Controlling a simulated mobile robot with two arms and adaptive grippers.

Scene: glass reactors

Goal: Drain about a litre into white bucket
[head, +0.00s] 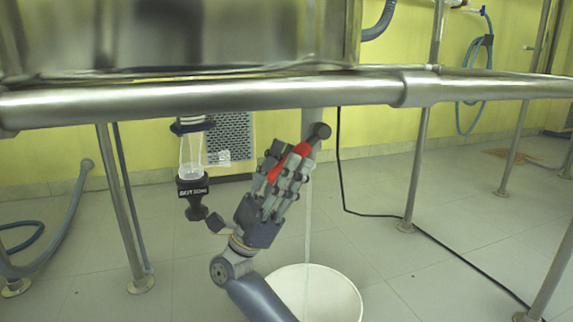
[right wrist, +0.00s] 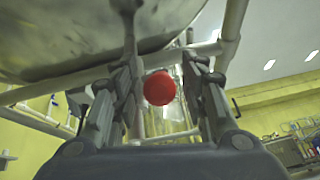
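The white bucket (head: 335,292) stands on the floor below the frame, its lower part cut off by the picture edge. A thin pale vertical stream (head: 308,235) runs from below the outlet pipe (head: 313,121) down into it. My right gripper (head: 288,165) is at the valve under the pipe, its fingers on both sides of the red handle (head: 290,158). In the right wrist view the red handle end (right wrist: 160,88) shows between the two spread fingers, with narrow gaps at its sides. My left gripper is not in view.
A steel frame rail (head: 220,98) crosses above the gripper, under a large metal vessel (head: 180,35). A clear glass piece with a black fitting (head: 193,188) hangs to the left. Steel legs (head: 124,210) and a black cable (head: 440,245) bound the tiled floor.

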